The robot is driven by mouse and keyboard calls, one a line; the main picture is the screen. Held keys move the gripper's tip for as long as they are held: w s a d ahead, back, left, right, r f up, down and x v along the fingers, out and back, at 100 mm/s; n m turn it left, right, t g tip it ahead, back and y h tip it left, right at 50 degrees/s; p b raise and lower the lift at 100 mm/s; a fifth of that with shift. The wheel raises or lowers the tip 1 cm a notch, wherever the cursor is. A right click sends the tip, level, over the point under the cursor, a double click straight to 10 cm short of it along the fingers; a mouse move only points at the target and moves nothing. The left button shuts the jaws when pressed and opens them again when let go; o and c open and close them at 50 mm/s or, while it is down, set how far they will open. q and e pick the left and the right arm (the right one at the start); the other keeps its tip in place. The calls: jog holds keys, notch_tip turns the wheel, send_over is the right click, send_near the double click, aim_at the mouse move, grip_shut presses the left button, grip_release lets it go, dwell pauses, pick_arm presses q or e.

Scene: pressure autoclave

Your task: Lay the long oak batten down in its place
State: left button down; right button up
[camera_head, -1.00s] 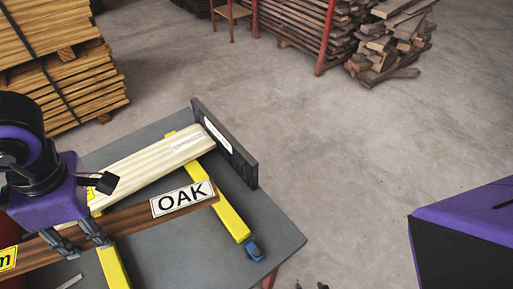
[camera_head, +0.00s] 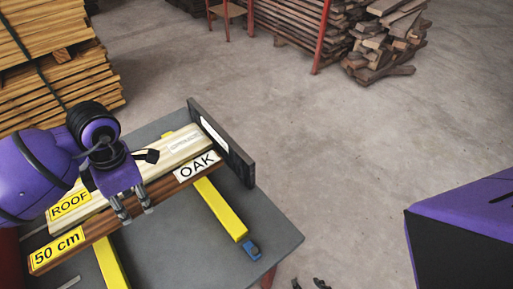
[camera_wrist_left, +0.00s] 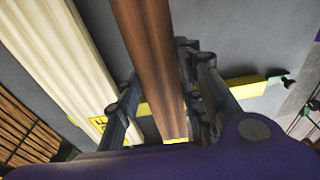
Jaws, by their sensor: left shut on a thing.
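The long oak batten (camera_head: 150,196) is brown, with an OAK label at its far end and a 50 cm label at its near end. My left gripper (camera_head: 133,210) is shut on it near the middle. In the left wrist view the batten (camera_wrist_left: 150,50) runs between the fingers of the left gripper (camera_wrist_left: 165,108). It lies alongside the pale batten (camera_head: 160,163) marked ROOF, over the yellow bars (camera_head: 220,208). I cannot tell whether it touches the bars. Its far end is close to the dark end plate (camera_head: 238,165). Dark tips at the bottom edge may be my right gripper (camera_head: 308,284).
The grey table (camera_head: 270,227) has bare room to the right of the bars. Timber stacks stand at the left (camera_head: 55,70) and back (camera_head: 290,25). The floor between is clear.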

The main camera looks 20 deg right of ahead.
aim_at(136, 200)
pick_arm(q)
jog(key=shift+w+d+f, duration=0.25)
jog(key=shift+w+f, duration=0.05)
jog(key=shift+f, duration=1.55)
jog(key=shift+f, duration=0.45)
jog(key=c, duration=1.2)
grip_release()
jog(key=r, duration=0.4)
jog(key=d+r, duration=0.1)
jog(key=r, duration=0.7)
jog(key=shift+w+d+r, duration=0.15)
jog(key=shift+r, duration=0.25)
